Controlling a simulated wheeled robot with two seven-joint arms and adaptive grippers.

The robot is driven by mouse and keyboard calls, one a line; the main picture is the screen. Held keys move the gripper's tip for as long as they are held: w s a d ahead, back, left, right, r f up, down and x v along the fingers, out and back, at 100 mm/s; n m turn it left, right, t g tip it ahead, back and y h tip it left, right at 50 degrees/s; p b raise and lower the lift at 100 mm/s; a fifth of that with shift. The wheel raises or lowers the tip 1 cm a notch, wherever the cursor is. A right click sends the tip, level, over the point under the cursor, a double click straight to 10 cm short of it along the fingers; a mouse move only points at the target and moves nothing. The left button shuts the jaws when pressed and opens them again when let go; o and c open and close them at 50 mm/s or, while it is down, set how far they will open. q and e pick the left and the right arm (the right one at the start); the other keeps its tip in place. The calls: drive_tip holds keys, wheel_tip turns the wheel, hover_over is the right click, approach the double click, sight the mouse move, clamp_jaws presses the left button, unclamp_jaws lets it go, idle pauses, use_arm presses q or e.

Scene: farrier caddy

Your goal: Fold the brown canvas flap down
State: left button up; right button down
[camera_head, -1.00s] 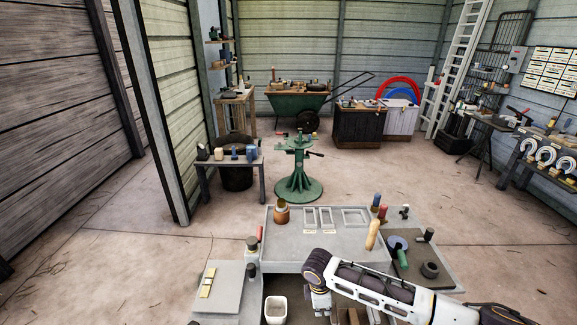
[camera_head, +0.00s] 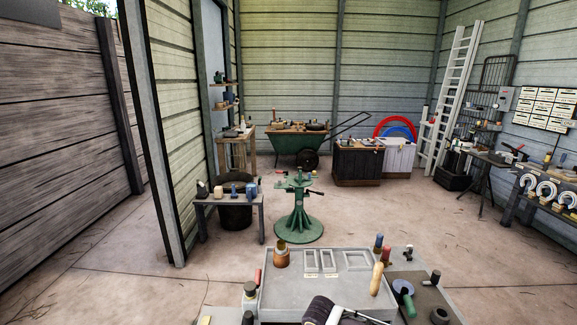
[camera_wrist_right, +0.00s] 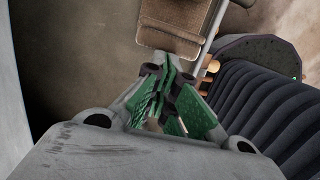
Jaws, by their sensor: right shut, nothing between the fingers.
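A brown woven piece (camera_wrist_right: 172,42), which looks like the canvas flap, shows at the top of the right wrist view. Its near edge lies just beyond the fingertips, and I cannot tell whether they touch it. My right gripper (camera_wrist_right: 166,88), with green fingers, is shut and empty. In the head view only part of my right arm shows at the bottom edge; the gripper and the flap are out of that view. My left gripper is in neither current view.
A grey caddy top (camera_head: 290,294) with shallow recesses stands in front of me. A copper-coloured pot (camera_head: 282,258) and a wooden-handled tool (camera_head: 377,278) stand on it. A green stand (camera_head: 298,222) is behind, with open floor around it.

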drive_tip(key=shift+s+d+f, duration=0.25)
drive_tip(key=shift+d+f, duration=0.35)
drive_tip(key=shift+d, duration=0.25)
drive_tip(key=shift+d+r+p, duration=0.35)
drive_tip(key=shift+d+p, duration=0.05)
drive_tip(key=shift+p, duration=0.55)
drive_tip(key=shift+r+p, duration=0.1)
drive_tip(key=shift+p, duration=0.2)
drive_tip(key=shift+d+r+p, duration=0.3)
drive_tip(key=shift+p, duration=0.35)
drive_tip(key=shift+w+r, duration=0.1)
drive_tip(key=shift+r, duration=0.05)
drive_tip(key=shift+w+r+p, duration=0.15)
drive_tip(key=shift+r+p, duration=0.05)
drive_tip(key=shift+p, duration=0.1)
drive_tip(key=shift+d+r, duration=0.1)
drive_tip(key=shift+d+r+p, duration=0.3)
drive_tip(key=shift+d+p, duration=0.1)
drive_tip(key=shift+p, duration=0.35)
